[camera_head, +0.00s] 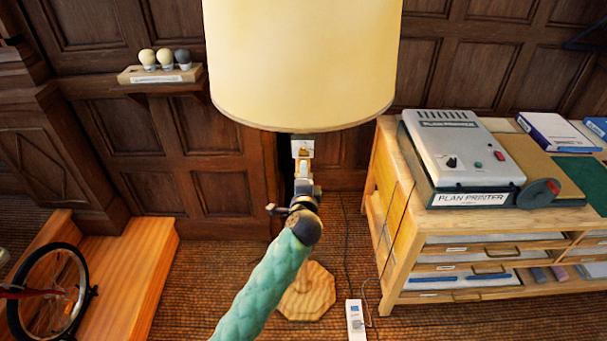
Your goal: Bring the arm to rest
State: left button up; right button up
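My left arm (265,290), in a teal quilted sleeve, reaches up from the lower edge, left of the middle. It ends in a brown cap and metal joint parts. My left gripper (302,152) appears beyond them, just below the big cream lampshade (300,65) in the picture. Its fingers cannot be made out, nor whether they are apart or touch anything. The lamp's wooden base (312,298) stands on the floor, partly behind the arm. The lamp's pole is hidden behind the arm. My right gripper is not in view.
A wooden cabinet (395,240) with a plan printer (462,155) stands at the right. A white device (355,320) with a cord lies on the floor. A wooden step (125,270) and a wheel (48,295) are at the left. A shelf rack (160,76) holds bulbs.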

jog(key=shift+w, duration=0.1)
